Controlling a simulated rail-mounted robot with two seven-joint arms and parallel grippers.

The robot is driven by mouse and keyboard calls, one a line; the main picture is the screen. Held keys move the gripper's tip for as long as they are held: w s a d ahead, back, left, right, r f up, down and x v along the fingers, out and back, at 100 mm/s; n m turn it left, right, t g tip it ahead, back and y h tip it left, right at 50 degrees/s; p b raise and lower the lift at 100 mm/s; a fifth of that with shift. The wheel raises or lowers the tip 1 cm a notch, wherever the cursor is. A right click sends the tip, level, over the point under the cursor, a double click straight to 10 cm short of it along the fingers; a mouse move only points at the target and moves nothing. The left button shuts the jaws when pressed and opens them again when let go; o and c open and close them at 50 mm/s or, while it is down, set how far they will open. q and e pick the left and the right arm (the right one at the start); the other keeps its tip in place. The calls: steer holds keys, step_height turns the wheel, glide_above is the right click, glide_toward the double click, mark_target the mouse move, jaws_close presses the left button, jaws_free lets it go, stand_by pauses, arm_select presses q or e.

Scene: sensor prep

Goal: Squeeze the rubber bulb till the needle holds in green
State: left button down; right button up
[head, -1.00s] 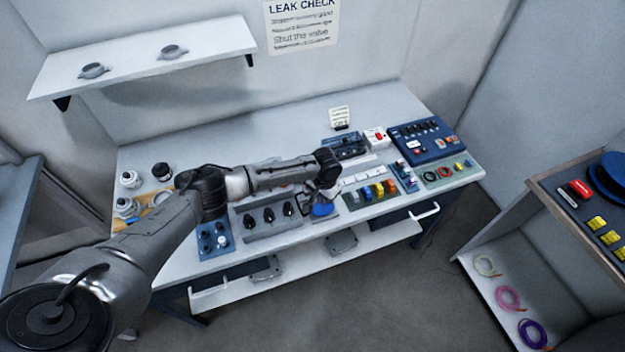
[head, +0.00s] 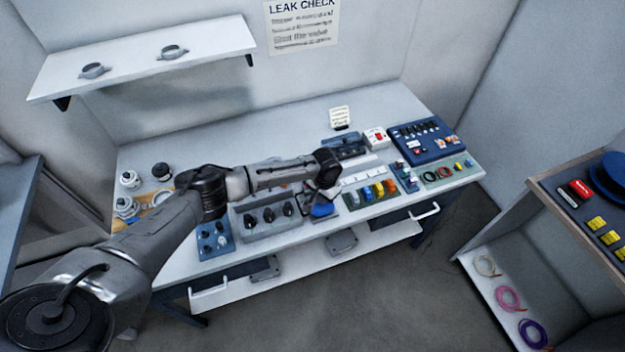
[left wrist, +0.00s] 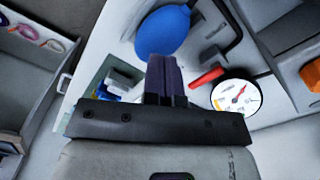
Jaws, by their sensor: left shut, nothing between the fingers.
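The blue rubber bulb (head: 321,210) lies near the front edge of the bench, partly covered by my left gripper in the head view. A round white gauge (left wrist: 237,97) with a red needle lies to the right of the fingers. The needle's place against any green band is too small to read. My right gripper is out of view.
A red lever (left wrist: 207,77) sits between the fingers and the gauge.

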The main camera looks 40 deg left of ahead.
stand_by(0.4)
arm_select(q)
steer(key=shift+f+b, duration=0.3)
steer(key=shift+f, duration=0.2)
stand_by(0.4)
steer(key=shift+f, duration=0.55)
steer(key=shift+f+b, duration=0.65)
steer(key=shift+f, duration=0.1)
stand_by(0.4)
stand_by(0.4)
steer(key=shift+r, duration=0.2)
step_height(320, 180, up, 6)
steer(key=p, duration=0.6)
steer(key=shift+f+p, duration=0.2)
steer(key=shift+p, duration=0.1)
steer(key=shift+r+p, duration=0.6)
steer(key=shift+p, duration=0.05)
